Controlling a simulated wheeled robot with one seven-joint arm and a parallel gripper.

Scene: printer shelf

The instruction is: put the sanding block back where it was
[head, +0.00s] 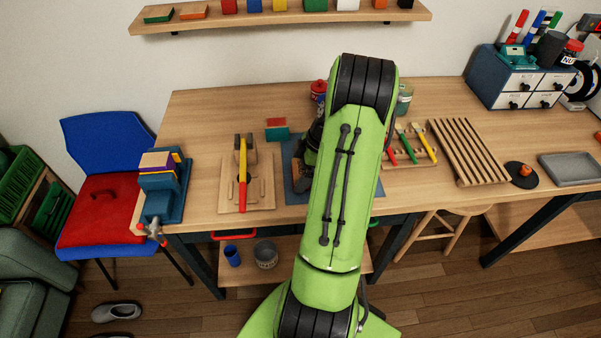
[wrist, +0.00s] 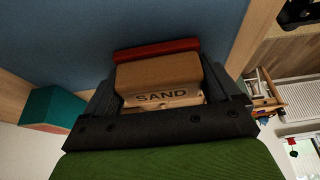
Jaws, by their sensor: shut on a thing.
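The sanding block (wrist: 158,75) is a tan block marked SAND in the wrist view. My gripper (wrist: 162,82) is shut on it, with a dark finger on either side. Behind the block is a red bar (wrist: 155,48); I cannot tell whether it is part of the block. Blue mat (wrist: 170,22) fills the background beyond. In the head view, the blue mat (head: 298,183) lies on the workbench, mostly behind my green arm.
A teal and red block (head: 277,133) stands left of the mat. A wooden board with a yellow-and-red tool (head: 243,180) is further left. A rack of coloured-handled tools (head: 410,150) and a slatted wooden rack (head: 467,150) stand to the right. Bare bench shows behind the board.

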